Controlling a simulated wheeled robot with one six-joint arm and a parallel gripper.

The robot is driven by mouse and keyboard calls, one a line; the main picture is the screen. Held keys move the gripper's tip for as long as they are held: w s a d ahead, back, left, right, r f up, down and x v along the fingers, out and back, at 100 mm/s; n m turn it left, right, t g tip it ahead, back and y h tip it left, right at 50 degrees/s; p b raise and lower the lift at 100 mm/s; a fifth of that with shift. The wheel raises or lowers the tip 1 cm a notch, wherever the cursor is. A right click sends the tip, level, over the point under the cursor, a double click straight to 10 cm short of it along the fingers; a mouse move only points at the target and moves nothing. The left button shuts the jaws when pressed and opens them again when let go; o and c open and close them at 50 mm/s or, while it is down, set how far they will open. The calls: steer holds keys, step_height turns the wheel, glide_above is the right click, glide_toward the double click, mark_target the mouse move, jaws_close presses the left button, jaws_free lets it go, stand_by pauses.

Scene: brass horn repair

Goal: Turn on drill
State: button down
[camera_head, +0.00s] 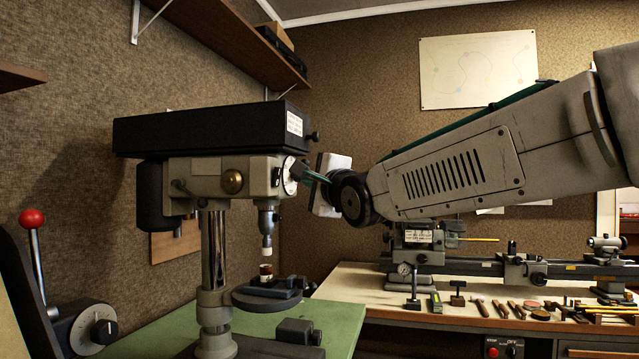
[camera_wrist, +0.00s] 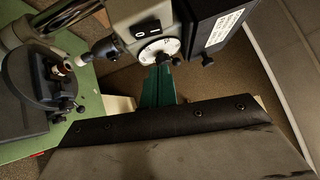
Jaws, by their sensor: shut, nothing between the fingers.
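The drill press (camera_head: 215,165) stands on a green bench at the left, with a black top housing and grey head. Its front face carries a round white dial (camera_head: 289,176), also in the wrist view (camera_wrist: 172,46). Above the dial, the wrist view shows a black panel marked O and I (camera_wrist: 147,28). My gripper (camera_head: 304,171) has green fingers, shut and empty. Its tips (camera_wrist: 163,66) are at or just in front of the dial's lower edge; I cannot tell whether they touch. The chuck (camera_head: 268,218) points down above a vise (camera_head: 268,292) holding a small brown and white piece (camera_head: 265,271).
A red-knobbed lever (camera_head: 32,220) rises at the far left. A wooden shelf (camera_head: 230,40) hangs above the drill. Behind my arm, a light-topped bench (camera_head: 360,283) carries a lathe (camera_head: 500,266) and several hand tools. A red button box (camera_head: 503,347) is on that bench's front.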

mark_target(277, 177)
steer(key=w+a+r, duration=0.1)
steer(key=w+a, duration=0.2)
steer(key=a, duration=0.1)
steer(key=shift+w+a, duration=0.3)
steer(key=shift+a, duration=0.05)
